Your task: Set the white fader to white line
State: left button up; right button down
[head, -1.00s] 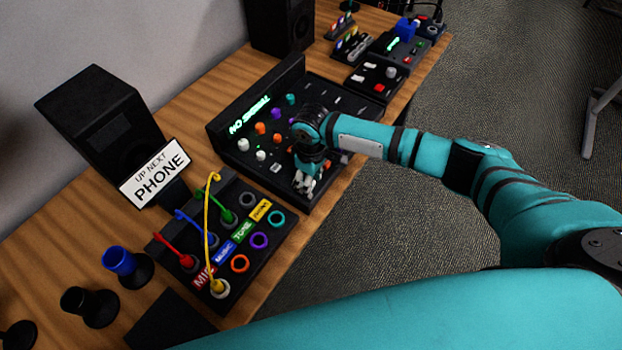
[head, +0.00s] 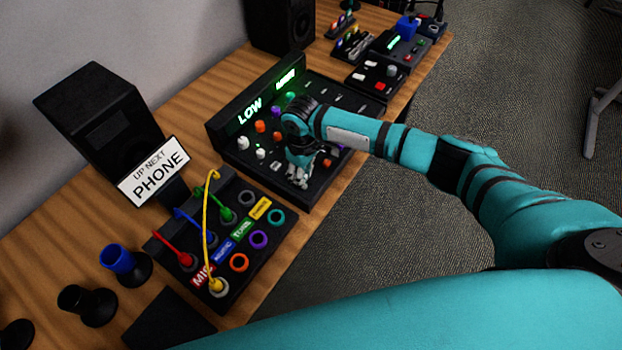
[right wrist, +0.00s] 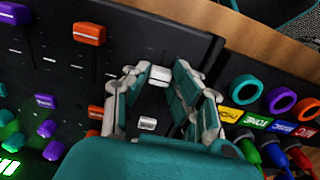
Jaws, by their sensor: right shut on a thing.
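The white fader (right wrist: 160,75) is a small white cap on the black mixer panel (right wrist: 150,30). In the right wrist view it sits between the fingertips of my right gripper (right wrist: 161,72), which is shut on it. In the head view my right gripper (head: 298,182) points down at the near edge of the mixer (head: 315,196), and its fingers hide the fader. I cannot make out the white line beside the fader; the gripper covers much of that track. My left gripper is not in view.
An orange fader (right wrist: 90,33) and a purple fader (right wrist: 60,4) stand on neighbouring tracks. A white button (right wrist: 148,123) lies between my fingers. The mixer display (head: 250,110) reads "LOW".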

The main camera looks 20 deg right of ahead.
jog(key=shift+w+a, duration=0.7)
jog(key=shift+w, duration=0.2)
jog(key=shift+s+d, duration=0.1)
jog(key=c, duration=1.1)
grip_release()
notch_tip(320, 180, up, 12)
jog(key=shift+r, duration=0.1)
